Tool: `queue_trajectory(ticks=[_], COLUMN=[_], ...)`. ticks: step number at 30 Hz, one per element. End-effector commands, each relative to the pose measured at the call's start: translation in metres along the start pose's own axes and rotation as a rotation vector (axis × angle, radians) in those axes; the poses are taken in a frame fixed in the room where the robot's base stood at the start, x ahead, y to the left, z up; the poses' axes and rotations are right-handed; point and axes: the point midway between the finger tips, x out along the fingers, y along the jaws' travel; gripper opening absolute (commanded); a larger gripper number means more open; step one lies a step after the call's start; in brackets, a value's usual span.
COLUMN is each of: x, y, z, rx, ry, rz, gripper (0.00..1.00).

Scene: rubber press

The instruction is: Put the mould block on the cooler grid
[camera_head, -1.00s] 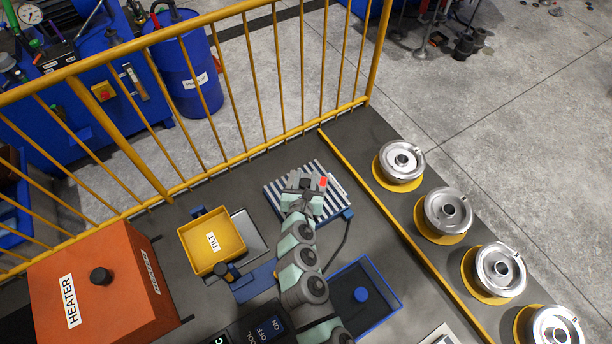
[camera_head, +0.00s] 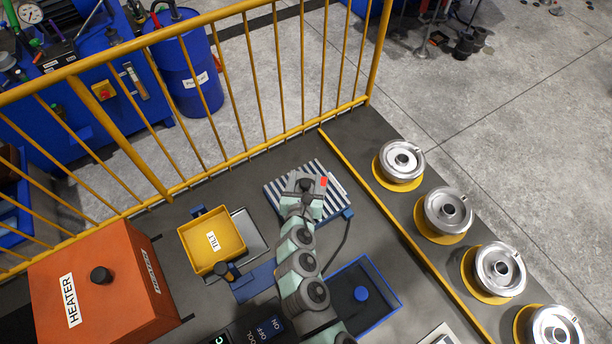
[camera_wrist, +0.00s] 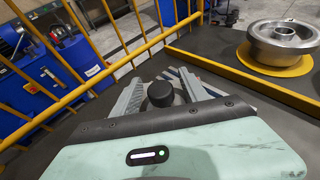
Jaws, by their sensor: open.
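The cooler grid (camera_head: 275,197), a plate of pale and dark stripes, lies on the bench near the railing. My gripper (camera_head: 304,186) is over its middle and hides part of it. In the wrist view my gripper (camera_wrist: 162,82) has its two grey fingers spread apart. A dark round knob (camera_wrist: 160,94) stands between them, with a gap visible on each side. The grid's slats (camera_wrist: 177,74) show behind it. The mould block's body cannot be made out; the gripper hides whatever is under the knob.
A yellow TILT tray (camera_head: 230,254) and the orange HEATER box (camera_head: 130,285) stand to the left. A blue-rimmed tray (camera_head: 385,285) is in front. A yellow railing (camera_head: 240,152) runs behind. Several silver round moulds (camera_head: 448,210) stand on yellow discs at the right, beyond a yellow strip.

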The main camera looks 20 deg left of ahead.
Motion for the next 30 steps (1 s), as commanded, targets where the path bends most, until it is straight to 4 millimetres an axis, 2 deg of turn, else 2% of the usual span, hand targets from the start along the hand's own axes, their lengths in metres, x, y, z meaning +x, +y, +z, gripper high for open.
queue_trajectory(ticks=[9,15,21,30], x=[-0.061,-0.089,-0.101,-0.102], y=[0.001,-0.001,0.000,0.000], z=[-0.002,-0.002,0.000,-0.001], rx=[-0.004,-0.003,0.000,0.000], ry=[0.002,0.002,0.000,0.001], rz=[0.005,0.000,0.002,0.001], gripper=[0.52,0.52,0.52,0.52])
